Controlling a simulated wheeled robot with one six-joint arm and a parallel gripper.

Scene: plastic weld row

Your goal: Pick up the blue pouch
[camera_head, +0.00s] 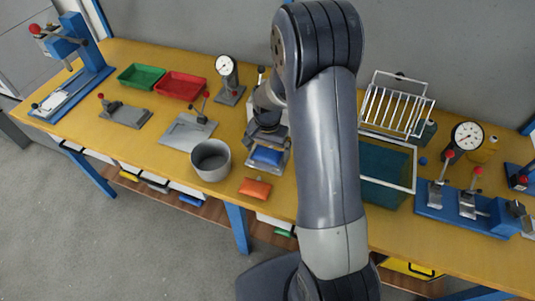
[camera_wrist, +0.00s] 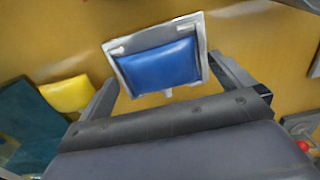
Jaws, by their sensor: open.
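The blue pouch (camera_head: 268,155) lies on a grey metal plate on the yellow bench, under my arm's end in the head view. In the wrist view the blue pouch (camera_wrist: 158,66) rests flat inside the border of the light grey plate (camera_wrist: 203,45). My gripper (camera_head: 268,135) is above the plate, partly hidden by its own wrist in the head view. In the wrist view my gripper (camera_wrist: 170,78) is open, with one finger left and one right of the pouch and nothing held between them. I cannot tell the exact height left above the pouch.
An orange pouch (camera_head: 255,189) lies at the front. A grey round pot (camera_head: 211,160) stands to the left. A teal bin (camera_head: 388,172) with a white wire rack (camera_head: 398,105) stands to the right. A yellow object (camera_wrist: 66,93) lies left in the wrist view.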

